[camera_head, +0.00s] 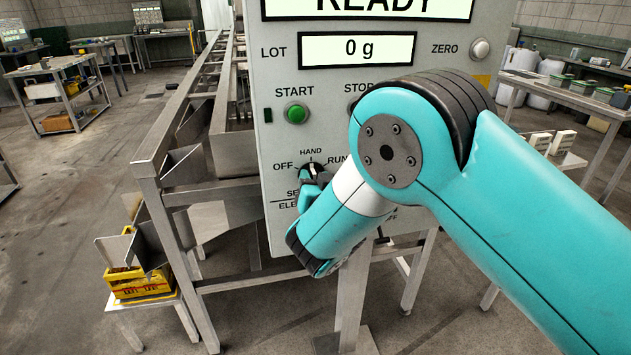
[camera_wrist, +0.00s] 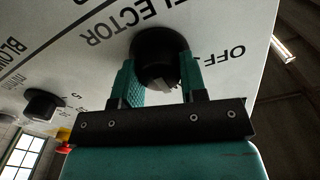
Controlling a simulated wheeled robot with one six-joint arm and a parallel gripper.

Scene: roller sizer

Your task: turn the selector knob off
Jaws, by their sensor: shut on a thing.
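The selector knob (camera_head: 306,170) is black and sits on the grey control panel (camera_head: 330,75), below the START button. Labels OFF, HAND and RUN stand around its top, with OFF on the left. My gripper (camera_head: 313,184) is at the knob from below right and partly covers it. In the wrist view the knob (camera_wrist: 158,52) sits between the two teal fingers of my gripper (camera_wrist: 160,78), which are shut on it. The wrist view is turned over, with OFF at the right. I cannot clearly tell where the knob's pointer stands.
A green START button (camera_head: 297,113) is above the knob. My arm hides part of the STOP area. A smaller black knob (camera_wrist: 44,103) shows in the wrist view. A metal frame (camera_head: 178,230) stands left of the panel, with a yellow crate (camera_head: 142,287) on a low stand.

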